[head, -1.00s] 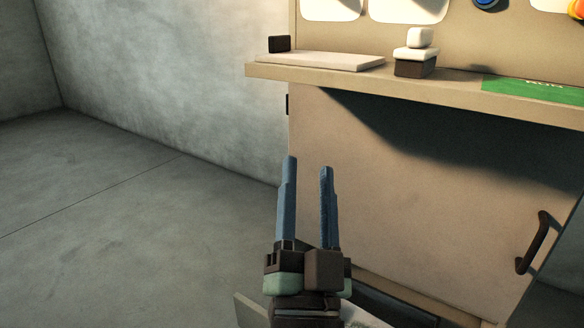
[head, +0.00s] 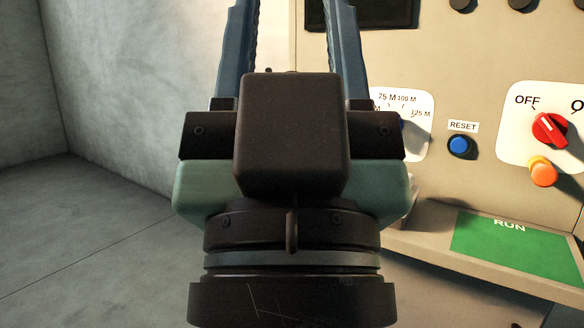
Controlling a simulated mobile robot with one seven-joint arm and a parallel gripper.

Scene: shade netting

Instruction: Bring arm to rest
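The fingertips run out of the top of the picture. Its dark body and green collar cover much of the middle of the view. How far it is from the panel behind it is hard to tell.
A beige control panel stands at the right with a blue RESET button (head: 460,146), a red OFF knob (head: 549,129), an orange lamp or button (head: 543,172) and a partly hidden dial (head: 410,122). A green RUN plate (head: 505,248) lies on the shelf (head: 430,250). Bare floor (head: 80,230) is at left.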

